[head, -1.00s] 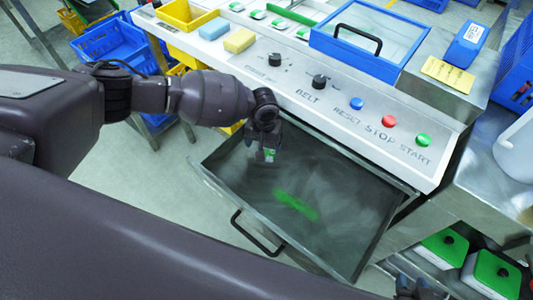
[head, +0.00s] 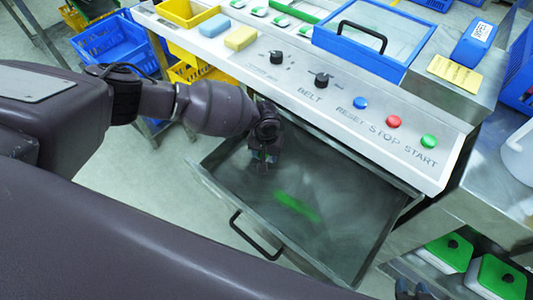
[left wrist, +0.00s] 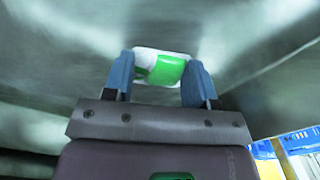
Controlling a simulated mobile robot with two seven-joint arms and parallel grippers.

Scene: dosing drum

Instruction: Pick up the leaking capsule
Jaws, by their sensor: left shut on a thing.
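My left gripper (head: 264,157) reaches down into the open metal drawer (head: 345,235) below the control panel. In the left wrist view its two blue fingertips (left wrist: 160,78) are shut on a white and green capsule (left wrist: 161,68), which sits crosswise between them. In the head view the capsule is mostly hidden by the gripper. I cannot tell whether it still touches the drawer floor. A blurred green streak (head: 297,207) lies on the drawer floor to the right of the gripper. My right gripper (head: 411,291) shows only in part at the bottom edge; its jaws are unclear.
The control panel (head: 325,100) with knobs and coloured buttons overhangs the drawer's far side. The drawer's black handle (head: 256,238) is on the near side. A blue-framed clear cover (head: 365,45), sponges (head: 240,38) and a blue box (head: 474,43) lie on top. Green-lidded containers (head: 497,276) stand lower right.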

